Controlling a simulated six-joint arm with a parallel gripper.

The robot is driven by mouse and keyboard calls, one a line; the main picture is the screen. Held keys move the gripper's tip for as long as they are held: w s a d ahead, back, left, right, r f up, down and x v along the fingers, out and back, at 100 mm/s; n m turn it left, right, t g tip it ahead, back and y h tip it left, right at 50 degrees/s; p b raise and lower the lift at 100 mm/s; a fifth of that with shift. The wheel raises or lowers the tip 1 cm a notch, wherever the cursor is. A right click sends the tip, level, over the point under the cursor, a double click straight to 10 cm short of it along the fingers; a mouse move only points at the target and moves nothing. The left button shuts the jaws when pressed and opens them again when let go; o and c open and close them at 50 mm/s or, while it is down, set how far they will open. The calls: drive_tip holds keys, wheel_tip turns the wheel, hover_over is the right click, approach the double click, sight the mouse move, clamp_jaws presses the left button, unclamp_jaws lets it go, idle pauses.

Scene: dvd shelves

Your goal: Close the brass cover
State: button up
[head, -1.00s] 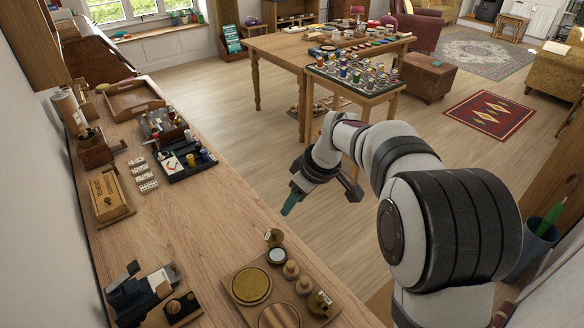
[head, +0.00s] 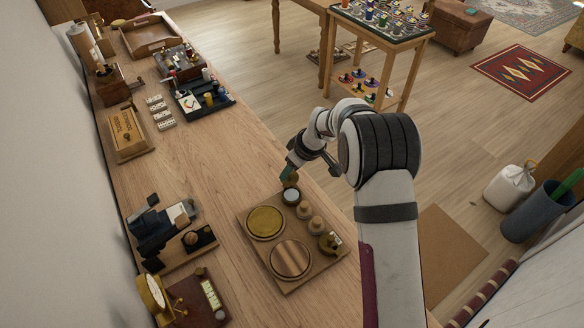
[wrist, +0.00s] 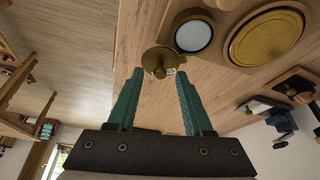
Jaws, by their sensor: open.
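A small round brass cover (wrist: 158,62) with a knob and a pale label stands swung aside from a round white-faced recess (wrist: 193,36) in the wrist view. In the head view the cover (head: 292,180) is at the far end of a wooden board, partly hidden by my gripper, beside the recess (head: 291,195). My gripper (wrist: 160,78) is open and empty, with its green fingertips just short of the cover. In the head view my gripper (head: 287,172) is right by the cover; I cannot tell whether they touch.
The board (head: 248,241) also bears a large brass disc (head: 265,222), a striped wooden disc (head: 291,258), wooden knobs (head: 305,210) and another brass piece (head: 330,243). A dark device (head: 165,232) stands to the left. The counter between is bare.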

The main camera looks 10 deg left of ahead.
clamp_jaws()
